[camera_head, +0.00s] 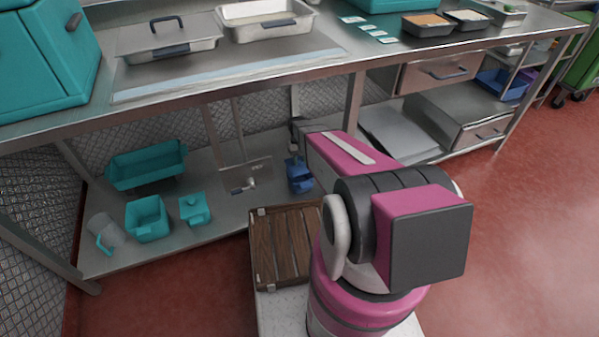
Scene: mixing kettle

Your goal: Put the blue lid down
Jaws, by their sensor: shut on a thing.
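A blue piece, which I take to be the blue lid (299,174), is at the end of my arm, over or just above the metal lower shelf (225,205). My gripper (296,156) is shut on it. My arm's pink link hides part of the gripper, and the exact grip is too small to see. I cannot tell whether the lid touches the shelf.
The lower shelf also holds a teal trough (147,165), a teal box (148,220), a small teal lidded container (195,210) and a clear jug (103,230). The steel counter (245,80) overhangs it. A wooden slatted crate (285,245) stands in front.

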